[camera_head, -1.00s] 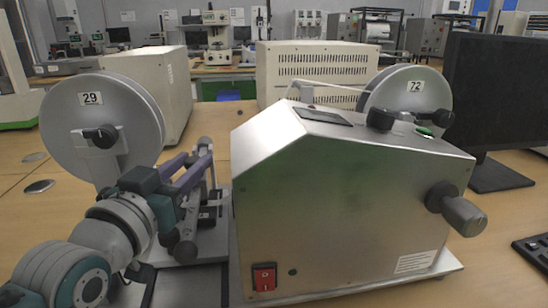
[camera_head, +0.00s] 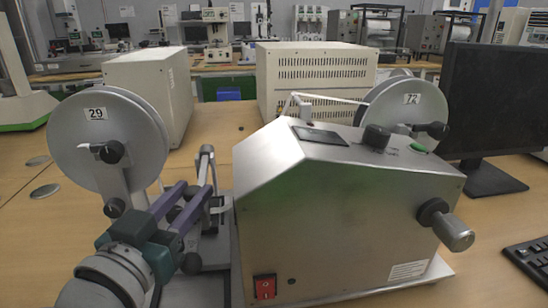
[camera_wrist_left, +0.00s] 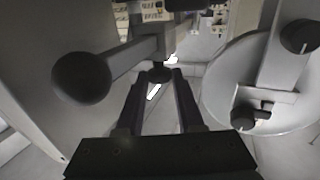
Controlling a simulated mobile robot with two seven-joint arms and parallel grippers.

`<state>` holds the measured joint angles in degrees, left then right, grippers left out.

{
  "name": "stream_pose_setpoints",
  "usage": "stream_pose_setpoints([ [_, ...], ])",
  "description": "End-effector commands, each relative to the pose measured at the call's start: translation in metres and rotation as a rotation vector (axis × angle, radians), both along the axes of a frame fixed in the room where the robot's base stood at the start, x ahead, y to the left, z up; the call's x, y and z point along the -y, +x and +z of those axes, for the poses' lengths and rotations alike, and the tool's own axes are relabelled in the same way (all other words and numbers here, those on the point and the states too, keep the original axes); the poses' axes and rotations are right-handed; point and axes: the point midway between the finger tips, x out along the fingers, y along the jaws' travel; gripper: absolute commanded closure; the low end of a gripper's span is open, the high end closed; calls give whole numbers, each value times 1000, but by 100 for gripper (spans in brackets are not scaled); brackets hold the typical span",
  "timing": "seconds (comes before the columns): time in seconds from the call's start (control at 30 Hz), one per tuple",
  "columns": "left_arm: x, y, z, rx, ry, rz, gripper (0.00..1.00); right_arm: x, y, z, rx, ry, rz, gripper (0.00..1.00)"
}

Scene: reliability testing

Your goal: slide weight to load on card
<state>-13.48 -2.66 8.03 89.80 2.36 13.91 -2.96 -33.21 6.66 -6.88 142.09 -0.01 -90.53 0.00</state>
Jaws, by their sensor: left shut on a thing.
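My left gripper (camera_head: 196,190) reaches in from the lower left, between the left reel and the steel housing. In the left wrist view its two dark fingers (camera_wrist_left: 160,80) close on a small dark knob (camera_wrist_left: 160,74) below a grey bar. I take the knob as part of the sliding weight, but its body is largely hidden by my fingers. A grey upright bar (camera_head: 206,158) stands just beyond the fingertips. A large dark ball (camera_wrist_left: 80,78) on a rod is left of the fingers. No card can be made out. My right gripper is not in view.
A reel marked 29 (camera_head: 108,140) stands close on the left. The steel housing (camera_head: 330,220), with a red switch (camera_head: 265,286) and crank handle (camera_head: 452,228), stands close on the right. A reel marked 72 (camera_head: 412,108) is behind it. A monitor (camera_head: 500,105) stands at right.

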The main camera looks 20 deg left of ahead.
Motion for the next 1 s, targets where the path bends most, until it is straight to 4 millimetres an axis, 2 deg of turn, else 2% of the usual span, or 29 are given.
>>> stream_pose_setpoints([
  [0.23, 0, 0, -1, 0, 0, 0, 100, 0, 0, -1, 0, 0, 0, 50],
  [0.27, 0, 0, -1, 1, 0, 0, 63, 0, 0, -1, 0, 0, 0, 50],
  [0.5, 0, 0, -1, 0, 0, 0, 36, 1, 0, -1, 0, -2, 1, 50],
  [0.83, 1, -4, -1, -1, 1, 0, 34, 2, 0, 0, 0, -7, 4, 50],
  [1.0, 5, -30, -1, -5, 0, 0, 34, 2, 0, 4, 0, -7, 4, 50],
])
